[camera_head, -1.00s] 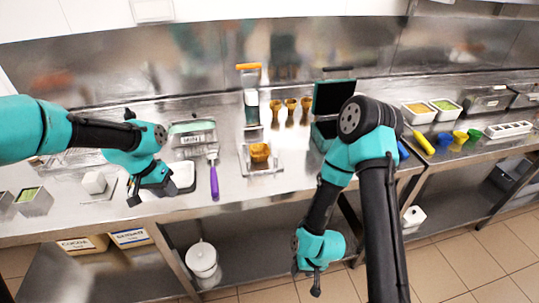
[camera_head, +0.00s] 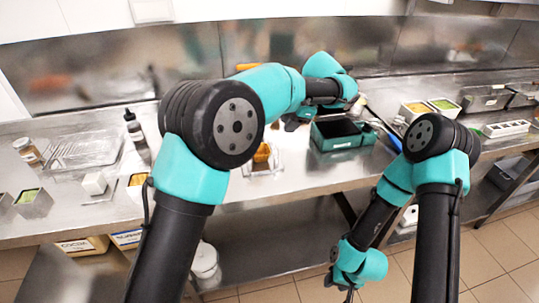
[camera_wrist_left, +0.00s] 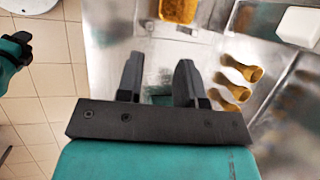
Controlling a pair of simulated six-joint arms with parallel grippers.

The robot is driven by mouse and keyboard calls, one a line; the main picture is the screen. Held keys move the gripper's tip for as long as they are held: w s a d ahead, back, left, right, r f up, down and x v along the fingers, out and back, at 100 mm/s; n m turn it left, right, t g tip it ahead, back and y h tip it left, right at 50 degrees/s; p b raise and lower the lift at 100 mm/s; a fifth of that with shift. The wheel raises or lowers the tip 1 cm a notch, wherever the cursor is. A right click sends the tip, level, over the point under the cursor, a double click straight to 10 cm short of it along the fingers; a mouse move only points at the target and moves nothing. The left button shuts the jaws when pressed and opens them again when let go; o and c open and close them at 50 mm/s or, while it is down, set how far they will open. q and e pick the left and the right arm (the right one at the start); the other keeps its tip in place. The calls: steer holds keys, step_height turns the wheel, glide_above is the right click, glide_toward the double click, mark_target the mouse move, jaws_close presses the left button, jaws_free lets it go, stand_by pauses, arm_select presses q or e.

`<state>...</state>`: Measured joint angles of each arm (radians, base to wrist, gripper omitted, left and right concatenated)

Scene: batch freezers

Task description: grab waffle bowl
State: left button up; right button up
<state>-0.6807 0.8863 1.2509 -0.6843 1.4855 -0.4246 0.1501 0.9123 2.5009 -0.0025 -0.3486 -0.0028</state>
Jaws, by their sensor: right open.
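A golden-brown waffle bowl (camera_head: 262,153) sits in a clear square holder on the steel counter, partly hidden by my left arm. In the left wrist view, a golden-brown item (camera_wrist_left: 178,8) at the top edge appears to be this bowl. My left gripper (camera_head: 292,123) is over the counter, to the right of the bowl and near the teal box (camera_head: 340,142). In the left wrist view its fingers (camera_wrist_left: 159,85) are apart, with nothing held between them. My right gripper (camera_head: 347,292) hangs low in front of the counter, open and empty.
A blue-handled tool (camera_head: 385,126) lies right of the teal box. A bottle (camera_head: 136,132) and tray (camera_head: 84,152) stand left.

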arm_select(q)
steer(key=shift+a, duration=0.1)
glide_toward(264, 156)
steer(key=x, duration=0.5)
stand_by(0.3)
steer(key=shift+w+f, duration=0.1)
steer(key=shift+f, duration=0.05)
steer(key=shift+x, duration=2.4)
steer(key=shift+c, duration=0.5)
jaws_close()
